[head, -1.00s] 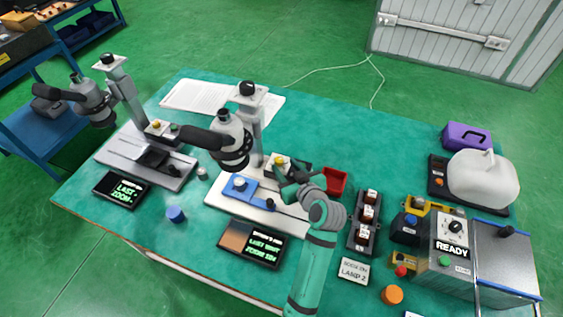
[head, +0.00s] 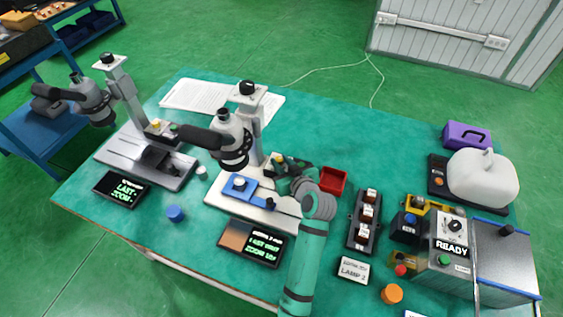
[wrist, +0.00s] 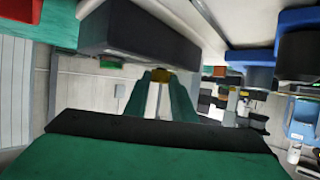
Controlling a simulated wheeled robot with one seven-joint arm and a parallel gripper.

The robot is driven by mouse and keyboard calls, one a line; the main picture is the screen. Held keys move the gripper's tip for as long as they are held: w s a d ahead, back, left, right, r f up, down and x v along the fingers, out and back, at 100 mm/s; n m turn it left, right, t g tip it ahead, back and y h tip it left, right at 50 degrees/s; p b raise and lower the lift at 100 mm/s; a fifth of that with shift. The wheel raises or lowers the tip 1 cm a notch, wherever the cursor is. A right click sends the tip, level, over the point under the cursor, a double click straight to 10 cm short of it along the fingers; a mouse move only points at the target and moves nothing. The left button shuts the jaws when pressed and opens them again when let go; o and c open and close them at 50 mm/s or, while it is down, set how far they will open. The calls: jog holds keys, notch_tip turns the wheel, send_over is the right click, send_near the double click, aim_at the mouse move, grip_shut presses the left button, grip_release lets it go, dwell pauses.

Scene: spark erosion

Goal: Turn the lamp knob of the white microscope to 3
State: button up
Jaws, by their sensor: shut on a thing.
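The white microscope (head: 262,140) stands mid-table, with a pale base, a black and grey head and a blue stage piece. Its lamp box, right of the column, carries a yellow knob (head: 279,158). My gripper (head: 281,178) reaches the box from the front right and partly hides it. In the wrist view the green fingers of my gripper (wrist: 159,82) are shut on the yellow knob (wrist: 160,71). The knob's scale and pointer are not visible. A display (head: 253,243) in front of the base shows small green text. A card (head: 354,269) reads "LAMP", followed by what looks like 2.
A second, greyer microscope (head: 112,95) stands at left. Just right of the lamp box is a red tray (head: 333,181), then a black block with several switches (head: 364,220). A blue round piece (head: 176,213) lies front left. The back middle of the table is clear.

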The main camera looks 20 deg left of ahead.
jog(key=shift+s+a+f+m+t+h, duration=0.15)
jog(key=shift+m+t+h, duration=0.45)
jog(key=shift+m+h, duration=0.3)
jog(key=shift+s+a+m+t+h, duration=0.15)
jog(key=shift+m+t+h, duration=0.45)
jog(key=shift+m+h, duration=0.8)
jog(key=o, duration=1.1)
jog(key=shift+c, duration=0.2)
